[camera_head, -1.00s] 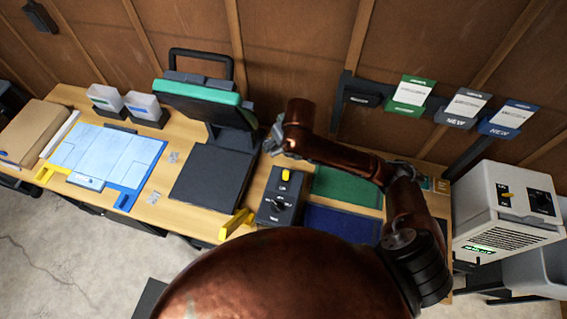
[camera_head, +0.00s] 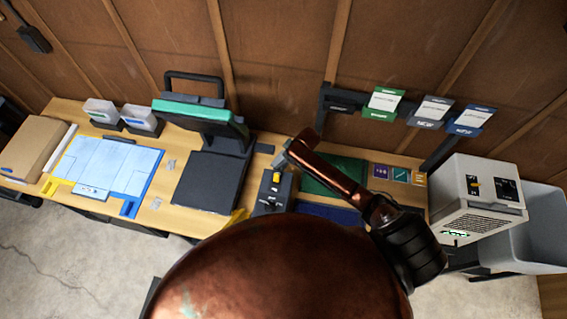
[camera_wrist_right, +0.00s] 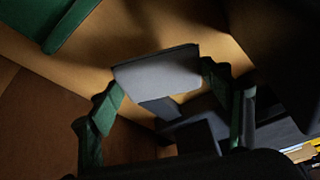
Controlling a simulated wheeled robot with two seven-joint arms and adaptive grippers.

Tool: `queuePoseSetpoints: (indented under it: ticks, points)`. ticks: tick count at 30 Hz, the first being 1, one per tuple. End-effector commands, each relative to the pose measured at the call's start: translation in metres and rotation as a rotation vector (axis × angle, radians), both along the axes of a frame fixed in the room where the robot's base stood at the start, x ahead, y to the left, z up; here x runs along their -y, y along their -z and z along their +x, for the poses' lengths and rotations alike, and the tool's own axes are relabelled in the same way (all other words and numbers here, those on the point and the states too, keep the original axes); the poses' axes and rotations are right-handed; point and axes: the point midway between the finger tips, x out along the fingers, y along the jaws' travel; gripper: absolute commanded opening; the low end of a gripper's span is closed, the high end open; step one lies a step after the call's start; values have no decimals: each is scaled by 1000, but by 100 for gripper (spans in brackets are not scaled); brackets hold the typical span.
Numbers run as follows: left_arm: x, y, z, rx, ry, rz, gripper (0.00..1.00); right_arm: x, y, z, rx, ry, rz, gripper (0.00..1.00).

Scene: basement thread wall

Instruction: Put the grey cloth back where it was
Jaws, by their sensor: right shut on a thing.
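The grey cloth (camera_wrist_right: 158,73) shows in the right wrist view as a flat, pale grey piece between the fingers of my right gripper (camera_wrist_right: 160,88). My right gripper is shut on it, above the wooden bench top. In the head view my right gripper (camera_head: 285,152) is small and partly hidden by its own arm, between the black press and the green mat. Only a small grey bit (camera_head: 281,157) shows there, and I cannot tell whether it is cloth or gripper. My left gripper is not in view.
A green mat (camera_head: 318,184) and a mostly hidden blue mat (camera_head: 330,212) lie on the bench (camera_head: 150,210). A black control box (camera_head: 272,192) and press (camera_head: 208,182) stand left. Wall cards hang behind: green (camera_head: 382,103), grey (camera_head: 428,112), blue (camera_head: 470,120). A white machine (camera_head: 480,190) stands right.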

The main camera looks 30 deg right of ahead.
Motion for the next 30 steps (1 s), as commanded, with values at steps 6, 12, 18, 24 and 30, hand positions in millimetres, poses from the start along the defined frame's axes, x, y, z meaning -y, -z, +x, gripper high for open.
queuePoseSetpoints:
  ticks: [6, 12, 18, 24, 30]
  points:
    - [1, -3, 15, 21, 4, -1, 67, -1, 29, 0, -2, 1, 0, 52]
    - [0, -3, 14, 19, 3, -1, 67, 0, 42, 1, 3, -1, -1, 52]
    - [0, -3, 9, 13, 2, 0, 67, 0, 42, 1, 2, -1, 0, 52]
    - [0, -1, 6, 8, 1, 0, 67, 0, 45, 1, 2, -1, -1, 75]
    - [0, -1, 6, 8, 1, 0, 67, 0, 45, 1, 2, -1, -1, 79]
